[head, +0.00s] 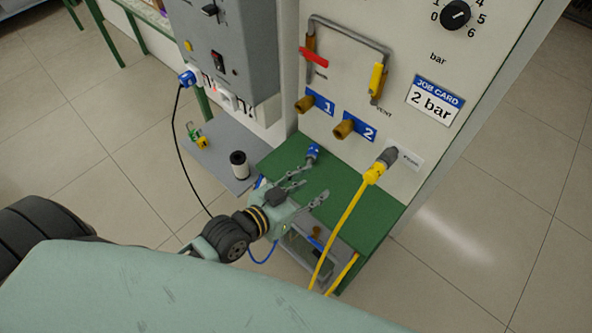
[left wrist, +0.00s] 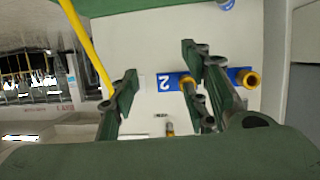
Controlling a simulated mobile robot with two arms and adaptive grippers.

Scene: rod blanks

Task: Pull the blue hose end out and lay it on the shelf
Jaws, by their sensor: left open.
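The blue hose end (head: 312,152) rests on the green shelf (head: 345,190), close to the foot of the panel. A bit of blue at the top edge of the left wrist view (left wrist: 226,4) looks like it. The brass ports 1 (head: 304,104) and 2 (head: 343,129) have nothing plugged in. My left gripper (head: 314,184) is open and empty above the shelf, just in front of the blue hose end and apart from it. The blue hose (head: 262,257) shows partly below the gripper; the rest is hidden. My right gripper is not in view.
A yellow hose (head: 345,222) is plugged into the grey port (head: 388,156) at the right and runs down over the shelf's front. A red handle (head: 313,57) and a yellow handle (head: 377,80) sit above the ports.

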